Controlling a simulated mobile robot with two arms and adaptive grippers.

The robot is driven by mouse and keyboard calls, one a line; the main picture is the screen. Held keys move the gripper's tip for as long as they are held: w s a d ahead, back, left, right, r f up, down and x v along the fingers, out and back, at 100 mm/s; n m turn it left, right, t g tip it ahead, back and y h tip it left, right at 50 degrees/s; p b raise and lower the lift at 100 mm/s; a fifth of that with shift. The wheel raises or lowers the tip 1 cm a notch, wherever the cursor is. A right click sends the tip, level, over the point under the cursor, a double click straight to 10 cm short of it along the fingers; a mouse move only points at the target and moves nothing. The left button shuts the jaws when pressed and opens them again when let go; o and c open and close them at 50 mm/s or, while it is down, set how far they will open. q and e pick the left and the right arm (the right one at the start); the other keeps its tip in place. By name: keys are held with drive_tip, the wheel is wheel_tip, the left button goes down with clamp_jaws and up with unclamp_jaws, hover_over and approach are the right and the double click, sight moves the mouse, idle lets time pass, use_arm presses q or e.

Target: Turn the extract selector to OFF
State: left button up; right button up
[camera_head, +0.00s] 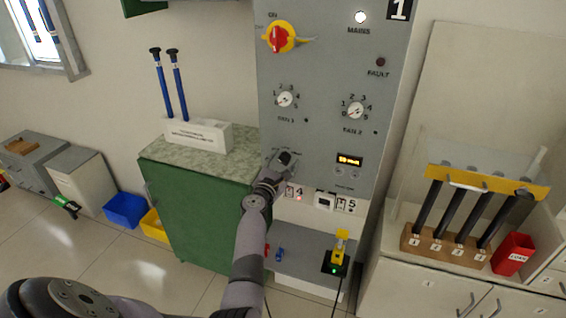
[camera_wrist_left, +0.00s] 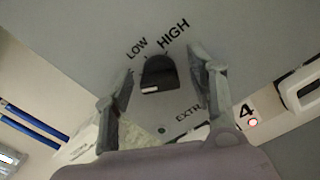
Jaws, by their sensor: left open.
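The extract selector (camera_wrist_left: 158,75) is a dark knob on the grey panel, with a white mark at its lower-left end in the left wrist view. The words LOW and HIGH are printed above it, and part of EXTR shows below; I see no OFF label. My left gripper (camera_wrist_left: 163,67) is open, one finger on each side of the knob, with gaps visible. In the head view my left gripper (camera_head: 283,160) is at the panel's lower left and covers most of the selector. My right gripper is not in view.
The grey panel (camera_head: 325,130) also carries a red-and-yellow main switch (camera_head: 280,38), the FAN 1 dial (camera_head: 285,99), the FAN 2 dial (camera_head: 355,110) and a lit display (camera_head: 349,160). A green cabinet (camera_head: 195,215) stands left. A rack of dark rods (camera_head: 460,215) stands right.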

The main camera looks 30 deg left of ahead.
use_arm(q)
drive_tip(key=shift+s, duration=0.1)
drive_tip(key=v, duration=0.7)
drive_tip(key=shift+s+d, duration=0.1)
drive_tip(key=shift+s, duration=0.05)
idle(0.5)
